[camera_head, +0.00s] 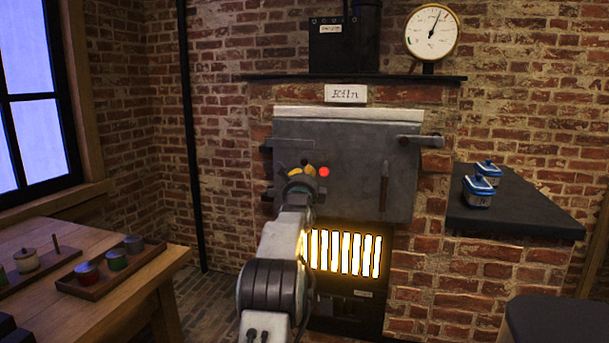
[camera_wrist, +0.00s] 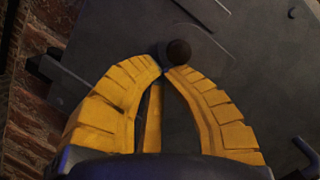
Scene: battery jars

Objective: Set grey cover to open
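The grey cover (camera_wrist: 213,65) shows in the wrist view as a flat, round-edged plate on the kiln's grey door (camera_head: 350,150). A dark round knob (camera_wrist: 178,52) is on it. My gripper (camera_wrist: 163,71) has yellow ribbed fingers whose tips come together just below the knob. The tips look close to or touching the knob, but it is not visibly between them. In the head view my gripper (camera_head: 300,171) is in front of the door's left part and hides most of the cover. A red round spot (camera_head: 324,172) shows just right of the fingers.
The door has a latch handle (camera_head: 420,141) at upper right and a vertical dark handle (camera_head: 384,186). A glowing grate (camera_head: 345,253) is below. A wooden table (camera_head: 125,310) with jars stands left. A dark shelf (camera_head: 520,218) with blue-lidded containers is right.

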